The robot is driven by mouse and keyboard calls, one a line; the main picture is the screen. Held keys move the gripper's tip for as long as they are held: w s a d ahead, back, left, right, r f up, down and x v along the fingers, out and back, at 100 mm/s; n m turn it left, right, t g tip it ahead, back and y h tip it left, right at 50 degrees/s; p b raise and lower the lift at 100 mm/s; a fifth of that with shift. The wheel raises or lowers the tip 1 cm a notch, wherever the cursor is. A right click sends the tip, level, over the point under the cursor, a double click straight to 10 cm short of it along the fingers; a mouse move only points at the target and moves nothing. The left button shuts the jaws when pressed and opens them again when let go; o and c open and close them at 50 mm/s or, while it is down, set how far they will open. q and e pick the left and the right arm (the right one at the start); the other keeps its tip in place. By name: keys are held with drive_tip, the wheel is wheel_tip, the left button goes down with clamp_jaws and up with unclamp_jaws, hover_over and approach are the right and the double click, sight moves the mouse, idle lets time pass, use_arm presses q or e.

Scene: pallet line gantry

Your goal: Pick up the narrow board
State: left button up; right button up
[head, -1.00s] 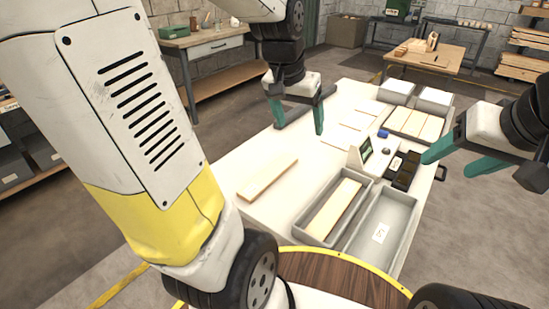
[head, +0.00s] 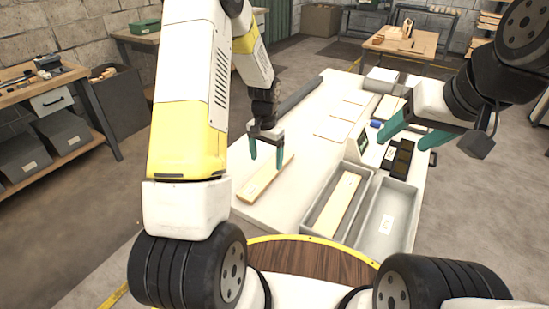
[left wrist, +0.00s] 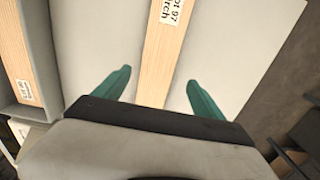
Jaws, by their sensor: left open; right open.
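A narrow pale wooden board (head: 258,186) lies flat on the white table (head: 300,160), left of the grey trays. My left gripper (head: 266,162) is open above the board's far part, pointing down. In the left wrist view the board (left wrist: 158,70), with a printed label, runs between the two green fingers, with a gap on each side. Its near end is hidden behind the gripper body. My right gripper (head: 402,142) is open and empty over the table's right side.
A grey tray (head: 311,214) holding another board (head: 336,205) stands right of the loose board. A second grey tray (head: 377,241) holding a white label is beside it. A small display (head: 363,140) and black bins (head: 399,158) stand behind. Thin pale sheets (head: 332,128) lie farther back.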

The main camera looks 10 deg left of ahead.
sight(268, 172)
use_arm(q)
drive_tip(key=f, duration=0.5)
drive_tip(key=shift+s+d, duration=0.1)
drive_tip(key=shift+d, duration=0.15)
drive_tip(key=shift+r, duration=0.1)
drive_tip(key=c, duration=1.6)
